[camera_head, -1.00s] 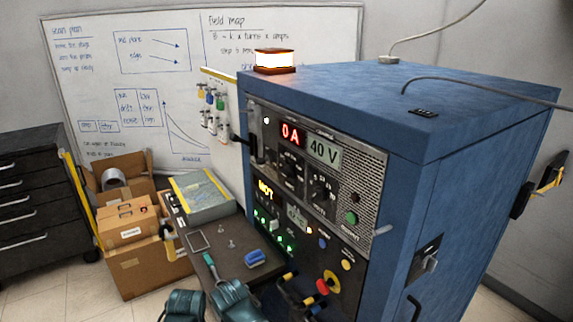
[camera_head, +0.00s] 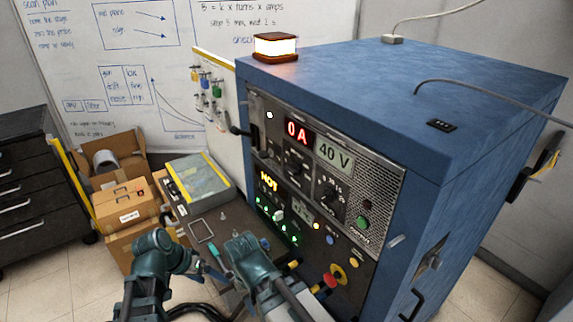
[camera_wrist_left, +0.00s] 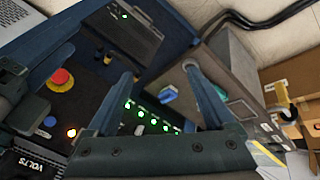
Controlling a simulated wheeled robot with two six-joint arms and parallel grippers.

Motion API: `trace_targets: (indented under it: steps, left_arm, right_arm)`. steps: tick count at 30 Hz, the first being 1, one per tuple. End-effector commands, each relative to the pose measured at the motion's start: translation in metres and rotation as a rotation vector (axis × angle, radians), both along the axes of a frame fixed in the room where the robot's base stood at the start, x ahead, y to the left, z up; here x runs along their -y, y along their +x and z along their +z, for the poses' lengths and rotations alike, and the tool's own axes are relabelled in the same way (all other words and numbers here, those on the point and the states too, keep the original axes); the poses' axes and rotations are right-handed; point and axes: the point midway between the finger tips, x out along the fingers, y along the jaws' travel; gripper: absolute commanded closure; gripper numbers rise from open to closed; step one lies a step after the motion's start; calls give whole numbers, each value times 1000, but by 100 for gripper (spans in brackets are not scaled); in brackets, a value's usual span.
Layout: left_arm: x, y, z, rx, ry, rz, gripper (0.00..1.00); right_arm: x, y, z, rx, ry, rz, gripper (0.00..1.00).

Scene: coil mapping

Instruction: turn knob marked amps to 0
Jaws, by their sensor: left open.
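The amps knob (camera_head: 295,162) is a black dial on the blue cabinet's front panel, below the red display (camera_head: 298,132), which reads 0 A. Its pointer is too small to read. The volts knob (camera_head: 328,196) sits to its lower right, under a display (camera_head: 334,154) reading 40 V. My left gripper (camera_head: 238,246) is low in front of the cabinet, below and apart from the knobs. In the left wrist view its two fingers (camera_wrist_left: 163,90) are spread with nothing between them; green lights show beyond. The amps knob is not visible there.
A red stop button (camera_head: 332,281) on a yellow ring is low on the panel. A workbench with a grey case (camera_head: 196,180) and cardboard boxes (camera_head: 120,205) stand left. A lit lamp (camera_head: 275,47) tops the cabinet.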

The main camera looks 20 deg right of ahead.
Motion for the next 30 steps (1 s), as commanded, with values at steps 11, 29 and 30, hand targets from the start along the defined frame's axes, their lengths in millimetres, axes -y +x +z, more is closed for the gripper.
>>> trace_targets:
  steps: [11,29,30]
  left_arm:
    - [101,66,110,536,-518,-369,12]
    - [130,102,205,1031,-757,-429,12]
    - [132,103,205,1029,-758,-430,12]
  right_arm:
    - [0,0,7,0,0,0,50]
    - [0,0,7,0,0,0,50]
    - [0,0,7,0,0,0,50]
